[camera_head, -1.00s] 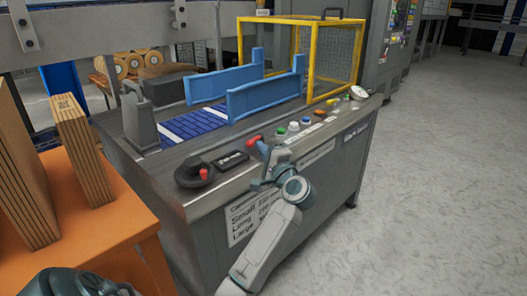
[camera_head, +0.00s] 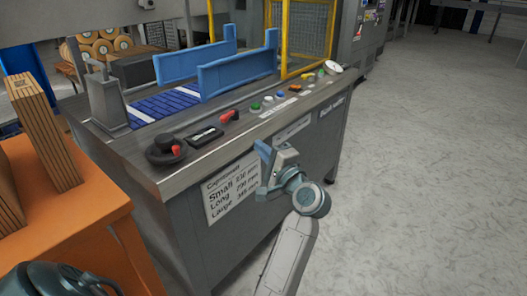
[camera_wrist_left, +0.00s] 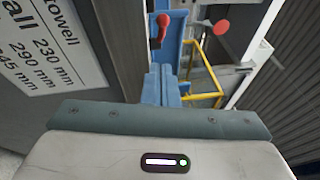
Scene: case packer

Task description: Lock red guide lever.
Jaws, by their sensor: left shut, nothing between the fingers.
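The red guide lever (camera_head: 229,115) is on the machine's front panel, beside a black display block, its red handle lying roughly along the panel. A red handle, probably this lever, shows beyond the fingertips in the left wrist view (camera_wrist_left: 162,30). My left gripper (camera_head: 263,150) is shut and empty, in front of the panel edge, right of and below the lever in the head view and apart from it. Its blue fingers also show in the left wrist view (camera_wrist_left: 160,70). The lever's lock state cannot be told. My right gripper is not in view.
A black dial with a red pointer (camera_head: 165,150) sits left of the lever. Several coloured buttons (camera_head: 268,99) line the panel to the right. Blue guide rails (camera_head: 238,75) stand behind. An orange table (camera_head: 85,205) is at left; the floor at right is clear.

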